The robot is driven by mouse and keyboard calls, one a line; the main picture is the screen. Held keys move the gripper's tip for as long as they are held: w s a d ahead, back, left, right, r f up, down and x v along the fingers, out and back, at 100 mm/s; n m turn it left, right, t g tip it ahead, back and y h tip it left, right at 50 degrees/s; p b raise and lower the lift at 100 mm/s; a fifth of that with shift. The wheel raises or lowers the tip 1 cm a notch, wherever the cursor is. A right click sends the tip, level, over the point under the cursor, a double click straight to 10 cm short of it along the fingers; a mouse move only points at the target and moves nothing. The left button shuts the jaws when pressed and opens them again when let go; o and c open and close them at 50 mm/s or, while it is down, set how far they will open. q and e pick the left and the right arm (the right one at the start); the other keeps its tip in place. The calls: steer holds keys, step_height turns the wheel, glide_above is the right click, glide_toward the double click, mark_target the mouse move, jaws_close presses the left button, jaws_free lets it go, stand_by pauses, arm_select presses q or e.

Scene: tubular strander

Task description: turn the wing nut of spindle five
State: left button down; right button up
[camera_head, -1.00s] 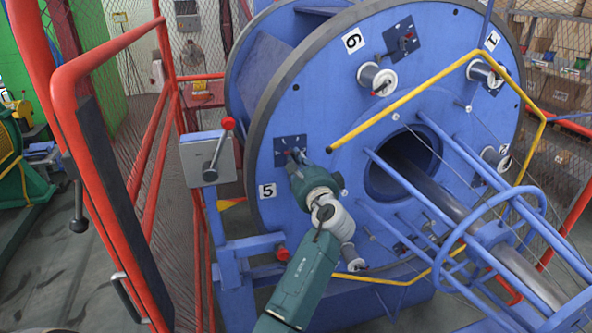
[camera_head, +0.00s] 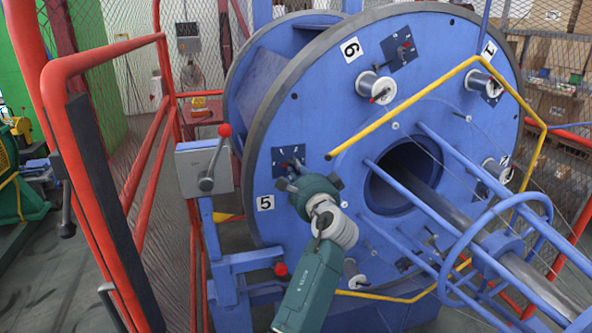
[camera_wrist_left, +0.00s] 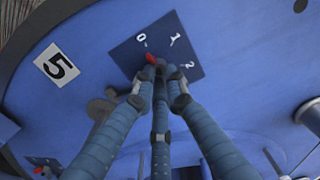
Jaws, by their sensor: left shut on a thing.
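The dark blue plate of spindle five (camera_head: 287,153) is on the front of the big blue disc, above the "5" label (camera_head: 265,202). In the left wrist view the plate (camera_wrist_left: 178,52) carries the marks 0, 1 and 2. The wing nut (camera_wrist_left: 151,60) shows only as a small red part near the 0; the rest is hidden by the fingers. My left gripper (camera_head: 299,169) is at the plate, its three fingers (camera_wrist_left: 158,84) drawn together and shut on the wing nut. My right gripper is not in view.
A yellow bent rail (camera_head: 400,102) and blue bars (camera_head: 432,200) stand out in front of the disc on the right. A grey box with a red-knobbed lever (camera_head: 204,168) is left of the disc. A red mesh gate (camera_head: 80,180) stands at the left.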

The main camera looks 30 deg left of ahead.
arm_select(q)
steer(key=shift+f, duration=0.3)
steer(key=c, duration=1.8)
jaws_free()
steer(key=shift+s, duration=0.1)
steer(key=shift+o, duration=0.2)
steer(key=shift+s+r, duration=0.1)
steer(key=shift+r, duration=0.15)
steer(key=shift+d, duration=0.1)
steer(key=v, duration=0.7)
steer(key=shift+s+d, duration=0.1)
